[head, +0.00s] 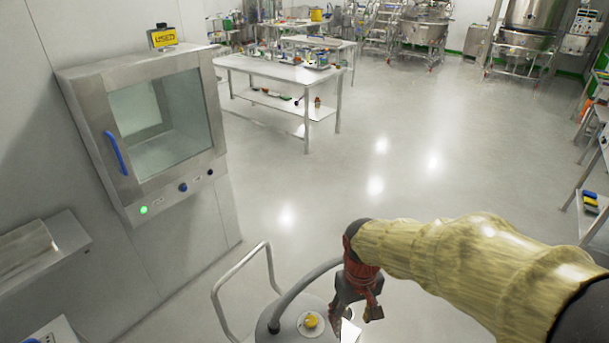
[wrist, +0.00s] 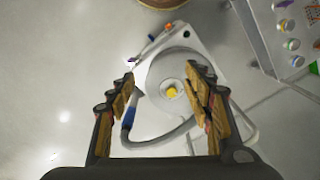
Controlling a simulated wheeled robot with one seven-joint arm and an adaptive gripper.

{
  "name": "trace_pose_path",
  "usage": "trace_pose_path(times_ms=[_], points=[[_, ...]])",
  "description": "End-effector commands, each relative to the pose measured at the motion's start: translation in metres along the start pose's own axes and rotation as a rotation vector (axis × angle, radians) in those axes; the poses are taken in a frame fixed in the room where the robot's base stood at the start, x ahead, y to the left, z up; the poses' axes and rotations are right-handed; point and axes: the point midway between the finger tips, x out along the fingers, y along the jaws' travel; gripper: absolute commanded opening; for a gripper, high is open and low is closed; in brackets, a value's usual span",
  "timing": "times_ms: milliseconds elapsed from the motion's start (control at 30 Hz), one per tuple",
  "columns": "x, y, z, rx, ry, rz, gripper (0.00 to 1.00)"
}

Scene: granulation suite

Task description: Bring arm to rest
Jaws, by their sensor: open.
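My arm, in a yellowish sleeve, reaches in from the right of the head view. My gripper (head: 357,302) hangs at its end, pointing down near the bottom centre. In the wrist view my gripper (wrist: 164,80) has its two fingers well apart, with nothing held between them. Beyond and below the fingers is a round grey lid (wrist: 157,73) with a yellow knob (wrist: 172,92). The knob also shows in the head view (head: 311,321), just left of my gripper. I cannot tell the exact height of the fingers above the lid.
A grey hose (head: 300,283) curves from the lid towards my gripper. A metal cart handle (head: 240,270) stands left of it. A glass-doored wall cabinet (head: 118,195) is at left. A steel table (head: 290,73) stands farther back, shelving (head: 590,195) at right. Open floor (head: 410,155) lies between.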

Motion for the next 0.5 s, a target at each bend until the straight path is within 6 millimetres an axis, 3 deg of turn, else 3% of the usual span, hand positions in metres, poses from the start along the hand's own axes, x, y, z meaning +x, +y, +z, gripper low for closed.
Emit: trace_pose_path(times_ms=[100, 500], points=[[-0.037, 0.009, 0.031, 0.072, 0.069, 0.005, 0.51], [-0.121, 0.029, 0.116, 0.22, 0.347, 0.035, 0.51]])
